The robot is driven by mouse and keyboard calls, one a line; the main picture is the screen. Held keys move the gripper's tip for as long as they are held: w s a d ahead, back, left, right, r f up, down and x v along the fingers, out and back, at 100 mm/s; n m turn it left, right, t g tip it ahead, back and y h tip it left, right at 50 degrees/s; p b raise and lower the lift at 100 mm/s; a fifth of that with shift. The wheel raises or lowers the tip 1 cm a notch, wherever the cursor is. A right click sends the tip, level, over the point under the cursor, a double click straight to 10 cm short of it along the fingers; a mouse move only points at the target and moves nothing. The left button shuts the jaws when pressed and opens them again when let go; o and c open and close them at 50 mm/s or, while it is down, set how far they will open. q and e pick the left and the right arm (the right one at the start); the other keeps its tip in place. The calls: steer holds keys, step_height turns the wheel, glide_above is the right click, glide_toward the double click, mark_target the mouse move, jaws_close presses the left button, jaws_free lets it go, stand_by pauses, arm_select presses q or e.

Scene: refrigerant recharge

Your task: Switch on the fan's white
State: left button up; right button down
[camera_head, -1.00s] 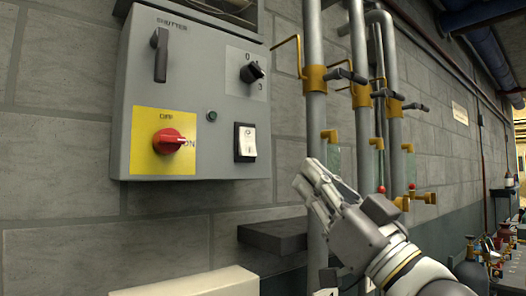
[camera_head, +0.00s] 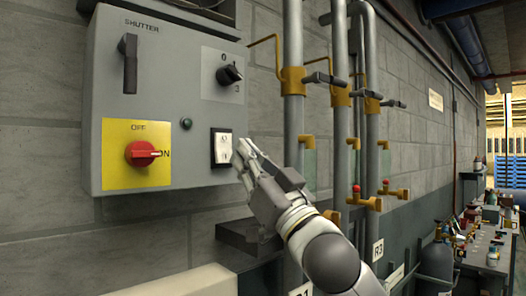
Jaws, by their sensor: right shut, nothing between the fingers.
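A white rocker switch (camera_head: 222,148) in a black frame sits at the lower right of a grey control box (camera_head: 170,60) on the wall. My right gripper (camera_head: 241,152) is shut and empty. Its fingertips are just right of the rocker switch, overlapping or very near its right edge in the picture; I cannot tell whether they touch it. My left gripper is out of view. No fan is seen.
The box also bears a red rotary knob (camera_head: 143,154) on a yellow plate, a black shutter lever (camera_head: 129,63), a small black dial (camera_head: 230,74) and a dark green lamp (camera_head: 186,124). Vertical pipes (camera_head: 293,120) with yellow valves stand right of the box. A dark ledge (camera_head: 236,238) lies below.

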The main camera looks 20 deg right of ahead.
steer(key=shift+w+a+f, duration=0.1)
steer(key=shift+w+a, duration=0.05)
steer(key=shift+w, duration=0.35)
steer(key=shift+w+a+f, duration=0.1)
steer(key=shift+w+a, duration=0.05)
steer(key=shift+w, duration=0.35)
steer(key=shift+s, duration=0.1)
